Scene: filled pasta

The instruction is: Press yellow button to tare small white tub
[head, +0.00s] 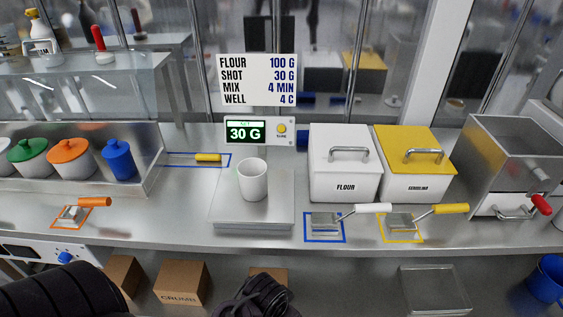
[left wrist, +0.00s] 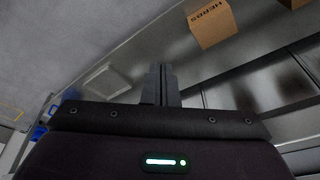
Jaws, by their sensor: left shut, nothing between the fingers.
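A small white tub (head: 252,180) stands upright on the metal scale platform (head: 230,213) in the middle of the counter. The scale's display (head: 245,133) behind it reads 30 G in green. The yellow button (head: 282,129) is on the same panel, right of the display. In the left wrist view my left gripper (left wrist: 161,70) is shut and empty, with a cardboard box and shelf beyond it. Its fingertips do not show in the head view, where dark arm parts are at the bottom edge. My right gripper is not in view.
A white flour bin (head: 345,165) and a yellow-lidded bin (head: 412,165) stand right of the scale. Scoops lie in blue (head: 325,226) and yellow (head: 402,227) outlines in front. Lidded pots, including a blue one (head: 119,160), stand left. Cardboard boxes (head: 181,283) sit below the counter edge.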

